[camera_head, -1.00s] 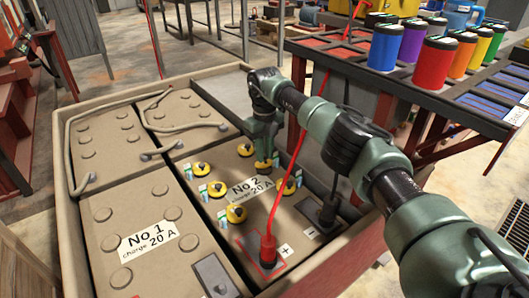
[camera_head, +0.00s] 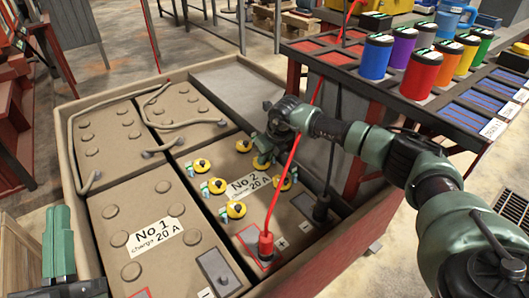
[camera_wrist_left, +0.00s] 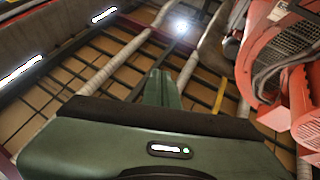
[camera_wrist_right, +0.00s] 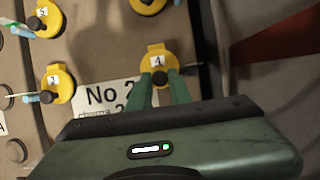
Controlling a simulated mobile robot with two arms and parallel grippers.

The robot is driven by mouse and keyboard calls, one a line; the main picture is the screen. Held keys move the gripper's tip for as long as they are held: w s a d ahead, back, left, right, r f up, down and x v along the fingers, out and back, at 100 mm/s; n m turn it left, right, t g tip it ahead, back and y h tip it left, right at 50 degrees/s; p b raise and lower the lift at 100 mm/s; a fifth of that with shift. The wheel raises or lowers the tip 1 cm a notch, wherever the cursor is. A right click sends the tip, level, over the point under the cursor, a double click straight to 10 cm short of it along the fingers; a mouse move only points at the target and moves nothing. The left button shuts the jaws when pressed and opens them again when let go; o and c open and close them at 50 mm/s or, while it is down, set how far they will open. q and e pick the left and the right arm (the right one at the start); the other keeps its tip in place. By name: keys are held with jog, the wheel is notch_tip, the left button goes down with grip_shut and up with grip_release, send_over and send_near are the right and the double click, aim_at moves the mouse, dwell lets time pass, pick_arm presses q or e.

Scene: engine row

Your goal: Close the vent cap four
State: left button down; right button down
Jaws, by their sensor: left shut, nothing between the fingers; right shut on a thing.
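Vent cap four is a yellow cap with a white "4" label (camera_wrist_right: 156,60) and a dark knob, in the right wrist view. It also shows, partly covered, in the head view (camera_head: 262,162) on the No 2 battery (camera_head: 270,208). My right gripper (camera_wrist_right: 158,92) is shut on the cap's dark knob; the fingertips hide part of it. I cannot tell whether the cap is seated. My left gripper (camera_head: 57,215) is shut and empty at the lower left of the head view, its fingers pointing up, away from the caps.
Several other yellow caps sit on the same battery, including cap three (camera_wrist_right: 55,85) and cap five (camera_wrist_right: 47,20). A red clamp (camera_head: 266,243) and a black clamp (camera_head: 321,208) with upright cables stand close by. Colored cans (camera_head: 424,70) stand on a rack at right.

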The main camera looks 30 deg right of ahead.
pick_arm(q)
jog(key=shift+f, duration=0.1)
pick_arm(e)
jog(key=shift+d, duration=0.1)
pick_arm(q)
jog(key=shift+w, duration=0.1)
pick_arm(e)
jog(key=c, duration=1.6)
grip_release()
